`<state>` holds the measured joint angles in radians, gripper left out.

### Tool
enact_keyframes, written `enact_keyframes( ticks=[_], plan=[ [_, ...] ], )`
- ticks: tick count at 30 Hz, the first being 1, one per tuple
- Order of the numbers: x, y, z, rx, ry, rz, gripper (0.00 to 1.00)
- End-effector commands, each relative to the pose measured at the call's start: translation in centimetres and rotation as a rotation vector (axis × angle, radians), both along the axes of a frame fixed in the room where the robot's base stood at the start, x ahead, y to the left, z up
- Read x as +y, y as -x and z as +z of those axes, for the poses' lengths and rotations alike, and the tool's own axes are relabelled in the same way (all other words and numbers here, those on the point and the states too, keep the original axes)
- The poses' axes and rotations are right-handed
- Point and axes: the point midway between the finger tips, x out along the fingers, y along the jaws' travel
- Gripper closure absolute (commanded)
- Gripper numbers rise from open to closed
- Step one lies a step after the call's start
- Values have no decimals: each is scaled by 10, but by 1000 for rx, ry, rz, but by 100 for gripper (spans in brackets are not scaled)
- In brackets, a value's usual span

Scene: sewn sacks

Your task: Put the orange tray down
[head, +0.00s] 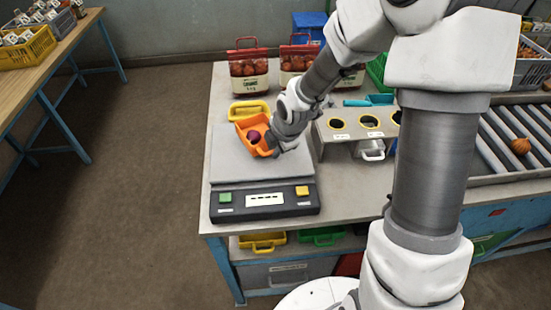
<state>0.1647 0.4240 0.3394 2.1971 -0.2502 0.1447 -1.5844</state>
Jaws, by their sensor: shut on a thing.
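The orange tray (247,128) is above or on the plate of the grey scale (232,161), near its far right part. A dark purple-red round item, like an onion, (254,136) lies in the tray. My gripper (272,142) is shut on the right side of the orange tray. The fingertips are partly hidden by my wrist and the tray. I cannot tell whether the tray's underside touches the scale plate. The scale's front has a green button, a display and a yellow button.
A yellow tray (248,110) lies just behind the scale. Red-topped sacks (248,70) stand at the back. A stand with round holes (357,124) is to the right. A roller conveyor (515,130) with an onion (520,146) is at the far right. The plate's front left is clear.

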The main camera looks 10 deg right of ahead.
Motion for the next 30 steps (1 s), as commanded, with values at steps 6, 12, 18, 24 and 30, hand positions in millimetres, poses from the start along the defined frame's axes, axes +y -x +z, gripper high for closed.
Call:
enact_keyframes(
  ticks=[6,12,18,24,30],
  plan=[
    [0,1,-31,5,1,-1,100],
    [0,1,-37,2,1,1,100],
    [0,1,-37,3,1,0,67],
    [0,1,-36,2,1,0,56],
    [-1,2,-32,1,0,-1,56]
  ],
)
